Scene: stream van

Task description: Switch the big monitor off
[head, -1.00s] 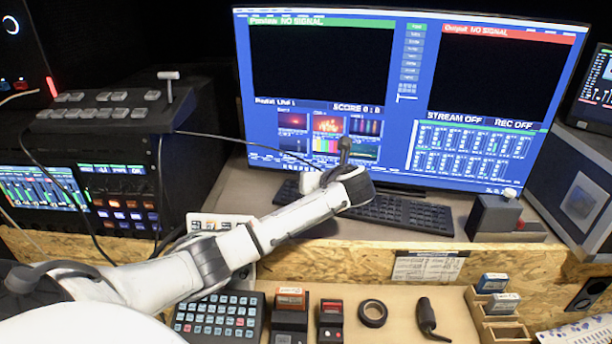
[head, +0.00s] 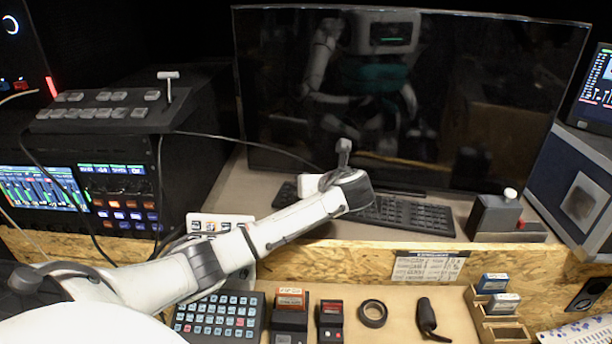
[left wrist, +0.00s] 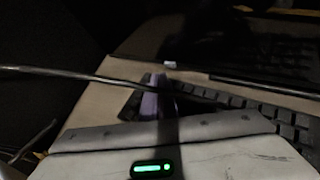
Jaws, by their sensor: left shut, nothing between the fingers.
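The big monitor (head: 480,110) stands at the back of the desk. Its screen is dark and reflects my own head and body; its lower edge also shows in the left wrist view (left wrist: 240,82). My left gripper (head: 344,146) is in front of the monitor's lower part, above the keyboard, shut and empty. Its fingers (left wrist: 157,95) show in the left wrist view near the monitor's lower edge. A small pale spot (left wrist: 170,64) sits on that edge; I cannot tell whether the fingers touch the monitor. My right gripper is not in view.
A black keyboard (head: 410,215) lies under the monitor, partly behind my left arm. A cable (head: 240,144) runs across behind the gripper. A grey box with a pale knob (head: 494,215) stands at right. A switcher panel (head: 105,110) is at left.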

